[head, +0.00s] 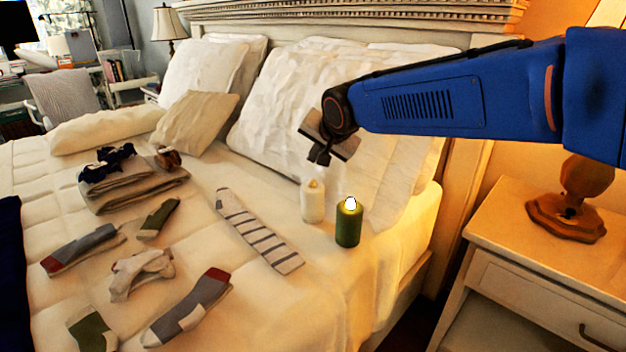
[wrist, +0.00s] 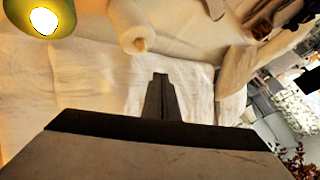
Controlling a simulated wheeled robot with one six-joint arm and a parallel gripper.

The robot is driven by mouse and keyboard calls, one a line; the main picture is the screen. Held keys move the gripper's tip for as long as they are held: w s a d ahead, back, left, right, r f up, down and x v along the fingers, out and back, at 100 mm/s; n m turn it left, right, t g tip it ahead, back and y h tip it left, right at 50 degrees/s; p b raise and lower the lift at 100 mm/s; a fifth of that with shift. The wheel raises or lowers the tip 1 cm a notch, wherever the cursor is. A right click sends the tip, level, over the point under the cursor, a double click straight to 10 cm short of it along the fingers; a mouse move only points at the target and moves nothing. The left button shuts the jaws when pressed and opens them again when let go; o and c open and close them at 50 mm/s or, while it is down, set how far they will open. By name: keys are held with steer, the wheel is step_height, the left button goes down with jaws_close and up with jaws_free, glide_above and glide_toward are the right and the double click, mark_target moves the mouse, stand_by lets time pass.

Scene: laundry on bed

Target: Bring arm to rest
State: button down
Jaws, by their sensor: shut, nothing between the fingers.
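My blue arm reaches in from the right in the head view, with my gripper (head: 320,157) above the bed near the pillows. In the wrist view my gripper (wrist: 160,78) shows its fingers together, with nothing between them. A green candle (head: 348,222) with a bright flame stands on the bed below the arm; a lit candle also shows at the top left of the wrist view (wrist: 42,20). A white candle (head: 312,201) stands just left of the green one. My gripper is above both candles and apart from them.
Several socks lie spread on the bed (head: 200,262), including a striped one (head: 258,232). Folded cloth (head: 130,190) lies at the left. Pillows (head: 290,100) lean on the headboard (head: 350,14). A nightstand (head: 545,255) with a wooden lamp base (head: 567,215) stands at the right.

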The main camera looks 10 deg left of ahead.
steer(key=shift+r, duration=0.35)
steer(key=s+d+f+h, duration=0.1)
steer(key=s+d, duration=0.3)
steer(key=d, duration=0.6)
steer(key=s+d+f+h, duration=0.1)
steer(key=s+d, duration=0.2)
steer(key=d, duration=0.7)
steer(key=s+d+h, duration=0.1)
steer(key=s+d, duration=0.3)
steer(key=d, duration=0.6)
steer(key=s+d+f+n+g+h, duration=0.1)
steer(key=s+d+f, duration=0.5)
steer(key=s, duration=0.5)
steer(key=s+d+f+n+g+h, duration=0.1)
steer(key=s+d+f, duration=0.4)
steer(key=s+d, duration=0.5)
steer(key=shift+s+d+f+g, duration=0.3)
steer(key=shift+s+f+g, duration=0.1)
steer(key=shift+s, duration=0.45)
steer(key=shift+w, duration=0.15)
